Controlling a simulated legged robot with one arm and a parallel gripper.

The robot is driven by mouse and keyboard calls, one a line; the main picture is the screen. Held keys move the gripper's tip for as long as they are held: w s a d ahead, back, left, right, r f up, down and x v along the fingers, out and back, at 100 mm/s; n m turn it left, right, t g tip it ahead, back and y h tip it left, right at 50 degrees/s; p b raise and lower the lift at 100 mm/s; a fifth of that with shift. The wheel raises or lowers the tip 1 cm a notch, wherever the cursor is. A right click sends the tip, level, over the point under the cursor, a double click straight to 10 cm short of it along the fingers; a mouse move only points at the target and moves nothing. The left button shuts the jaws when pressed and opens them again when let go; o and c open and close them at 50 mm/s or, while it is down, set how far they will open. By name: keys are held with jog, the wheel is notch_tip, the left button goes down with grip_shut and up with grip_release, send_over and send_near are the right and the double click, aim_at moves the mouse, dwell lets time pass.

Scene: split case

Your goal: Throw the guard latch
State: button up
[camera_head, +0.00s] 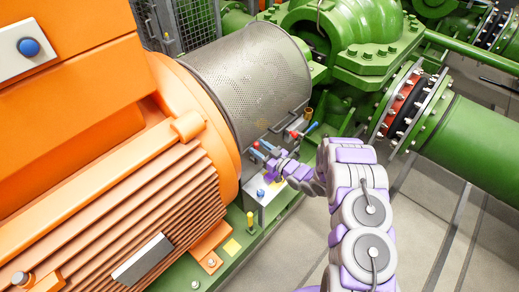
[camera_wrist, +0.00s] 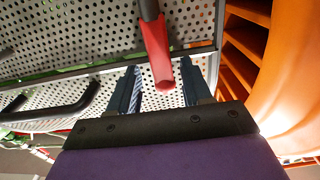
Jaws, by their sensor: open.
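The perforated metal guard (camera_head: 250,75) covers the coupling between the orange motor and the green pump; its mesh fills much of the wrist view (camera_wrist: 210,22). The guard latch shows in the wrist view as a dark lever with a red grip (camera_wrist: 156,48). Its red end hangs between my fingers; I cannot tell whether it touches either one. In the head view the latch's red end (camera_head: 256,145) is small, at the guard's lower edge. My gripper (camera_head: 266,153) is there, open, with one finger on each side of the grip in the wrist view (camera_wrist: 161,78).
A black guard handle (camera_wrist: 58,112) is left of my fingers in the wrist view. The ribbed orange motor (camera_head: 130,205) stands close on the other side. Another red and blue lever (camera_head: 295,133) is near the pump. A grey box (camera_head: 265,196) sits below my gripper.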

jog(key=shift+c, duration=0.5)
jog(key=shift+a, duration=0.4)
jog(key=c, duration=0.6)
jog(key=shift+d+f, duration=0.1)
jog(key=shift+d, duration=0.05)
grip_shut()
